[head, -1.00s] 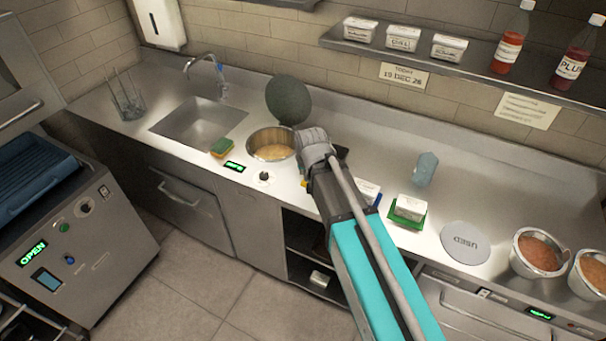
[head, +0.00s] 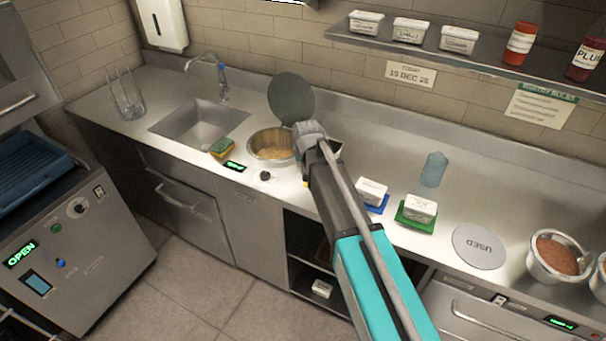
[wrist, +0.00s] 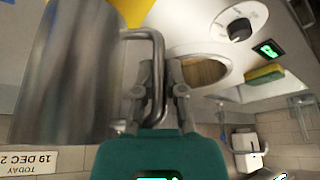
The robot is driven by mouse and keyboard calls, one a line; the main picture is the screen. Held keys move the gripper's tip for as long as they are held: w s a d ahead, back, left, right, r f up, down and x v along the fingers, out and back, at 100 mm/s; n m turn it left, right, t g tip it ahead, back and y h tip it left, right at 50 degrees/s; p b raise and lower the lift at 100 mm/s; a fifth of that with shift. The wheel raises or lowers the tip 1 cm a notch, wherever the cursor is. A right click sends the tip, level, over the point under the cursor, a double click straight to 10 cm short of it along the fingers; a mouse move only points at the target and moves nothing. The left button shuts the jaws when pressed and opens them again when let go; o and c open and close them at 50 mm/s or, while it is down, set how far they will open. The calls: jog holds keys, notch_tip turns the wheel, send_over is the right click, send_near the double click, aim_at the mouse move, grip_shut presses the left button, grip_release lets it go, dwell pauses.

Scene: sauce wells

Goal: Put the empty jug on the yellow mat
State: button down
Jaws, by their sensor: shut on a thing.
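A grey metal jug (wrist: 70,80) fills the left of the wrist view, close to the camera. My gripper (wrist: 158,72) is shut on its loop handle. The inside of the jug does not show. A yellow patch (wrist: 165,20), probably the yellow mat, shows beyond the jug at the top of the wrist view, partly hidden by it. In the head view my gripper (head: 312,137) is over the counter just right of the round pot, and my arm hides most of the jug and the area below it. I cannot tell whether the jug touches the counter.
The open pot (head: 270,146) with its raised lid (head: 291,98) is close on the left. White tubs stand on a blue mat (head: 378,209) and a green mat (head: 415,224) to the right. A grey USED disc (head: 479,247) lies farther right. A shelf (head: 450,62) hangs behind.

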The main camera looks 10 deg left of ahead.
jog(key=shift+w, duration=0.1)
dwell(0.3)
jog(key=shift+s+b+x, duration=0.2)
jog(key=shift+b+x, duration=0.8)
jog(key=shift+s+b+x, duration=0.2)
jog(key=shift+b+x, duration=0.8)
jog(key=shift+d+f, duration=0.1)
jog(key=shift+f, duration=0.2)
jog(key=c, duration=0.7)
grip_release()
jog(key=shift+r, duration=0.2)
jog(key=p+v, duration=1.1)
jog(key=v, duration=0.1)
